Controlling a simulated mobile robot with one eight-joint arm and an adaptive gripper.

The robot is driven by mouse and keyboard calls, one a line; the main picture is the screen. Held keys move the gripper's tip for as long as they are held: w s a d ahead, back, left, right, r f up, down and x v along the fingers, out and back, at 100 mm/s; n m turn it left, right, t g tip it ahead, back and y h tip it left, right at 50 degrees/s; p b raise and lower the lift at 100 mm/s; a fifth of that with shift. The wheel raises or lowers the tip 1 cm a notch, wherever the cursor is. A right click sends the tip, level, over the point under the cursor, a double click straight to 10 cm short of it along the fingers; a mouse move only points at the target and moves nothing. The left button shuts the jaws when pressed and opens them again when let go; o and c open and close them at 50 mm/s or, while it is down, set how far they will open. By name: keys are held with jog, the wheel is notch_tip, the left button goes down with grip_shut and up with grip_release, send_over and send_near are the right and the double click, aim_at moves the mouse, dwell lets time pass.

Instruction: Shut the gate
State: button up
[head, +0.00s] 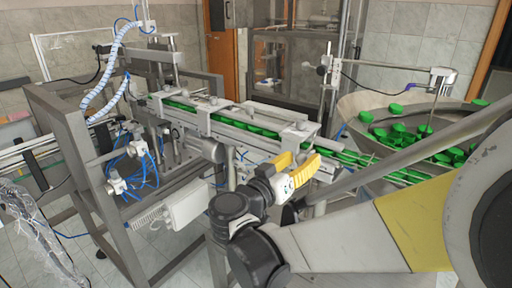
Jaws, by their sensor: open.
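My gripper (303,158) shows in the head view near the middle, with its two yellow fingers apart and nothing seen between them. It is just in front of the near side of the feed track (232,126), close to the track's right end. A row of green caps (262,131) lies along the track. A pale bracket (299,130) stands over the track just behind my fingers. I cannot tell which part is the gate or how it stands. My gripper hides a part of the track's near side.
A large metal bowl (355,104) with loose green caps stands at the right. A grey metal frame (75,128) with blue hoses (147,166) stands at the left. A white box (188,203) hangs below the track. A glass-fronted cabinet (292,65) stands behind. Tiled floor shows at the lower left.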

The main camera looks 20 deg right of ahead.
aim_at(310, 149)
grip_shut()
jog(key=shift+r+p, duration=0.15)
jog(key=shift+p, duration=0.15)
jog(key=r+g+y+p, duration=0.1)
jog(key=p, duration=0.3)
jog(key=shift+r+y+p, duration=0.35)
jog(key=shift+y, duration=0.05)
jog(key=y+p, duration=0.1)
jog(key=p, duration=0.1)
jog(key=r+g+y+p, duration=0.1)
jog(key=p, duration=0.2)
jog(key=shift+d+r+g, duration=0.15)
jog(key=shift+r+g, duration=0.1)
jog(key=shift+g, duration=0.05)
jog(key=y+p, duration=0.1)
jog(key=g+y+p, duration=0.1)
jog(key=p, duration=0.1)
jog(key=r+g+p, duration=0.1)
jog(key=shift+w+d+y, duration=0.3)
jog(key=shift+y, duration=0.1)
jog(key=shift+w+d+r+g+y+p, duration=0.15)
jog(key=shift+g+y+p, duration=0.25)
jog(key=shift+y+p, duration=0.25)
jog(key=shift+w+d+r+g+y+p, duration=0.15)
jog(key=shift+g+y+p, duration=0.25)
jog(key=shift+y+p, duration=0.25)
